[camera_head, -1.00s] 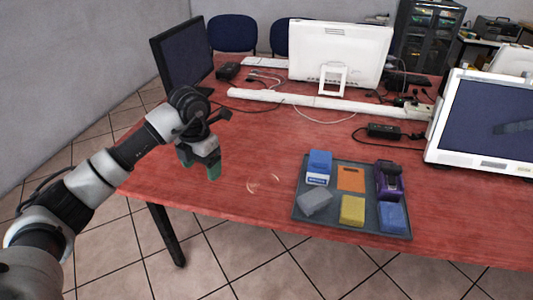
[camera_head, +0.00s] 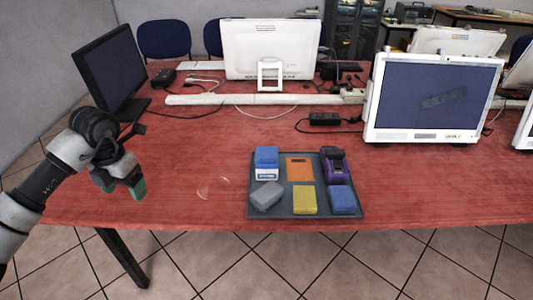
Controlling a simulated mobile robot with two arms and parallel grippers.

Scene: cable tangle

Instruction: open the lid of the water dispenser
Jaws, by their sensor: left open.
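I cannot make out a water dispenser or its lid in the head view. A faint, clear, round outline (camera_head: 213,187) lies on the red table (camera_head: 390,185), too see-through to name. My left gripper (camera_head: 122,184) is at the left, over the table's left end, open with green-tipped fingers pointing down. Nothing shows between its fingers. It is left of the clear outline and apart from it. My right gripper is not in view.
A dark tray (camera_head: 276,214) holds several coloured blocks and a purple device (camera_head: 335,166). Behind are a black monitor (camera_head: 110,70), a white-backed monitor (camera_head: 270,45), a white cable channel (camera_head: 255,100), and a white-framed screen (camera_head: 432,97). A black adapter (camera_head: 325,119) lies with cables. The table's right front is clear.

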